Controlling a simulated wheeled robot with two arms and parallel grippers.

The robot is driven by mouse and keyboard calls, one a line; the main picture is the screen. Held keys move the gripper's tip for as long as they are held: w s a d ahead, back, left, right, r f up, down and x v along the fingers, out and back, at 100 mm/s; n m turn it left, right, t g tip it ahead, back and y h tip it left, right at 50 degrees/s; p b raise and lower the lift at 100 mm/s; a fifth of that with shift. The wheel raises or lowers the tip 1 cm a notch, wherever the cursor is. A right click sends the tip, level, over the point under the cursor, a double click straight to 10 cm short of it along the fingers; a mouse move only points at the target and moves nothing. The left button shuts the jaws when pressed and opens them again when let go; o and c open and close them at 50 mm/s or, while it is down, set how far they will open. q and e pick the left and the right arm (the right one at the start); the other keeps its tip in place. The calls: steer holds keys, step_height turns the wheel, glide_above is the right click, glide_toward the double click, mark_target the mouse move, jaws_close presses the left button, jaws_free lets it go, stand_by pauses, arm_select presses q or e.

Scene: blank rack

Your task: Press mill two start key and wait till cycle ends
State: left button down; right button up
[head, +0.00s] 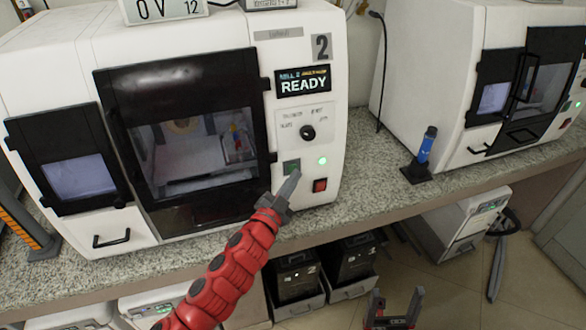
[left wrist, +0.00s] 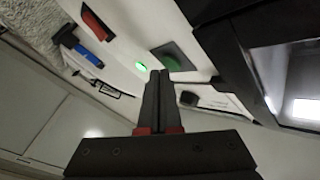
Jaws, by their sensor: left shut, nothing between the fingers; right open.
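Mill two (head: 215,40) is the white machine with a "2" plate; its display (head: 303,83) reads READY. Its square dark-green start key (head: 290,166) sits on the front panel, left of a lit round green light (head: 322,161). In the left wrist view the key (left wrist: 174,56) and the lit light (left wrist: 141,67) lie just beyond my fingertips. My left gripper (head: 293,178) is shut and empty, its tip close to the key's lower right; I cannot tell whether it touches. My right gripper (head: 394,304) is open, low in front of the bench.
A red rocker switch (head: 320,185) sits below the green light and a black knob (head: 307,132) above. Mill two's dark-framed door (head: 185,135) is closed. A blue-handled tool (head: 426,145) stands in a black holder on the bench, between mill two and another white machine (head: 440,60).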

arm_select(q)
steer(key=shift+w+a, duration=0.15)
steer(key=shift+w, duration=0.2)
stand_by(0.5)
steer(key=shift+s, duration=0.1)
steer(key=shift+s+d, duration=0.25)
steer(key=shift+s, duration=0.4)
steer(key=s, duration=0.1)
steer(key=s+d, duration=0.1)
steer(key=s, duration=0.1)
steer(key=s+b, duration=0.1)
steer(key=shift+s+d+r, duration=0.1)
steer(key=shift+s+d, duration=0.25)
steer(key=shift+d, duration=0.05)
stand_by(0.7)
